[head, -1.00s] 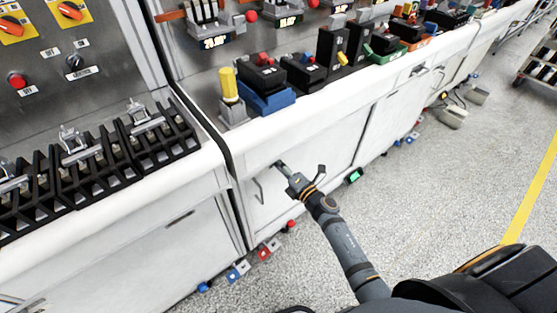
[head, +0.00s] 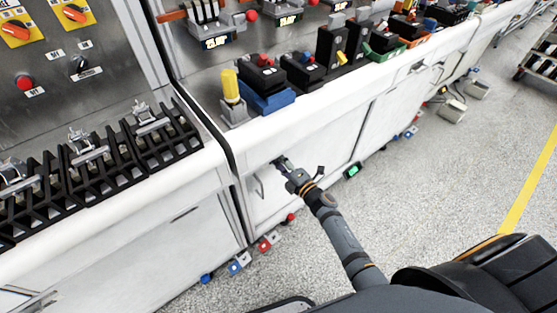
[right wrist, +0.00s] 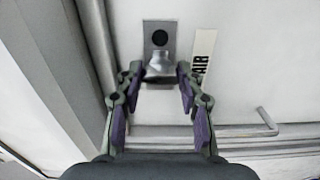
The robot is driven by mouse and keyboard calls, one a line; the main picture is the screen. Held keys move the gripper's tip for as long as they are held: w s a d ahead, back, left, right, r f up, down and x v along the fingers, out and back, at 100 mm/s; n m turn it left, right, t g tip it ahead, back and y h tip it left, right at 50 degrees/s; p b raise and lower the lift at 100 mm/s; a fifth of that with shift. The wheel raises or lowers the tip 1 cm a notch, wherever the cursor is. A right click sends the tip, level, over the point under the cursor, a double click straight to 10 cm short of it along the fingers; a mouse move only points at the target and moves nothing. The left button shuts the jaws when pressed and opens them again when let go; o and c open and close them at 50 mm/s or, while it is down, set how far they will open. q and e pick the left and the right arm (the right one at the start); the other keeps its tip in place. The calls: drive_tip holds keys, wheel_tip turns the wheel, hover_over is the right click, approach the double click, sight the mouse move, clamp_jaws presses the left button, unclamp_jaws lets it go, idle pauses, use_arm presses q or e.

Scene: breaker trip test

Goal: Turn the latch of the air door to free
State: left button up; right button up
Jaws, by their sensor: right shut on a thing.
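The air door (head: 316,158) is a white panel on the front of the bench below the worktop. In the right wrist view its latch (right wrist: 159,62) is a grey knob on a square plate with a dark round hole, beside a label (right wrist: 204,52) reading AIR. My right gripper (right wrist: 159,84) has its purple-padded fingers around the latch's flared lower part, one on each side. In the head view the right gripper (head: 283,165) is at the door's upper part and hides the latch. My left gripper is not in view.
A bar handle (head: 259,188) sticks out from the door, left of the gripper; it also shows in the right wrist view (right wrist: 267,121). Small coloured boxes (head: 239,262) lie on the floor along the bench foot. The speckled floor at right is mostly clear.

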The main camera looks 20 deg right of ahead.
drive_tip(key=o, duration=1.2)
drive_tip(key=shift+c, duration=0.2)
drive_tip(key=v, duration=1.2)
